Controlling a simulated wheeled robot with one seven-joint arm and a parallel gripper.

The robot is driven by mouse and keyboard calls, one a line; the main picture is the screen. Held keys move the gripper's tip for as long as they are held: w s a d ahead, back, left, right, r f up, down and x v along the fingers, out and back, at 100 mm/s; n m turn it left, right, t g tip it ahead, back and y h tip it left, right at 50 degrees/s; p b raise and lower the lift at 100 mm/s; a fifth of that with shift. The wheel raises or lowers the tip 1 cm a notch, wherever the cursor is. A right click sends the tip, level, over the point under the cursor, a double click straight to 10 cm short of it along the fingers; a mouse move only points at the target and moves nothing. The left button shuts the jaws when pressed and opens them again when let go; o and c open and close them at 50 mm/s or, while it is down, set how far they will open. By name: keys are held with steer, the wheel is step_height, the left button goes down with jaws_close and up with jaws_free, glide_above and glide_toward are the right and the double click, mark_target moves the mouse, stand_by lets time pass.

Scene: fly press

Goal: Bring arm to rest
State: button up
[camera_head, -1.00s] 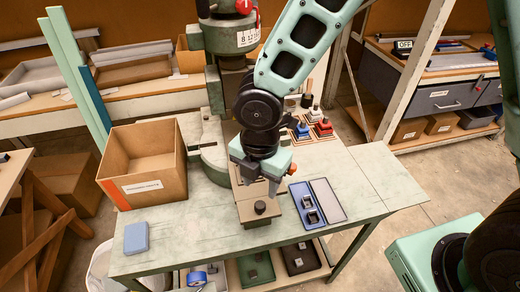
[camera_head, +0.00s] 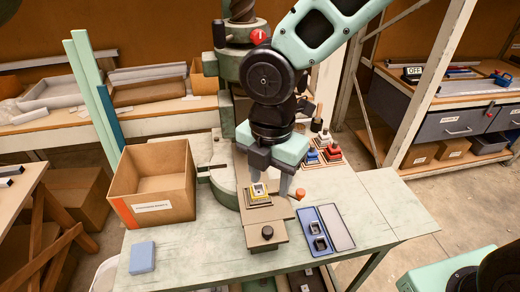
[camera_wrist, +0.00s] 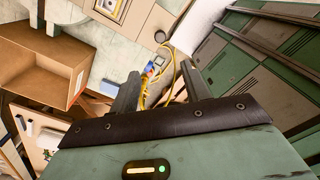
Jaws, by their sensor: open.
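My gripper (camera_head: 272,182) hangs above the bed of the green fly press (camera_head: 237,38), fingers pointing down. Its two fingers stand apart with nothing between them; they also show spread and empty in the wrist view (camera_wrist: 160,92). Below the gripper, a yellow-edged block (camera_head: 258,196) with a pale top sits on the press's slide plate (camera_head: 262,215). The plate has a dark knob (camera_head: 267,232) at its front. The gripper seems apart from the block, though part of the gap is hard to judge. My arm hides much of the press's middle.
An open cardboard box (camera_head: 155,185) stands left of the press, with a blue block (camera_head: 142,257) in front. A blue-and-grey case (camera_head: 327,232) lies to the right. Red, blue and white-topped pieces (camera_head: 330,153) stand behind. The bench's right end is clear.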

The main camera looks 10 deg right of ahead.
steer(key=s+d+m+b, duration=0.4)
steer(key=s+m, duration=0.8)
steer(key=m, duration=0.7)
steer(key=shift+s+d+f+y, duration=0.3)
steer(key=shift+d+f, duration=0.15)
steer(key=shift+d, duration=0.2)
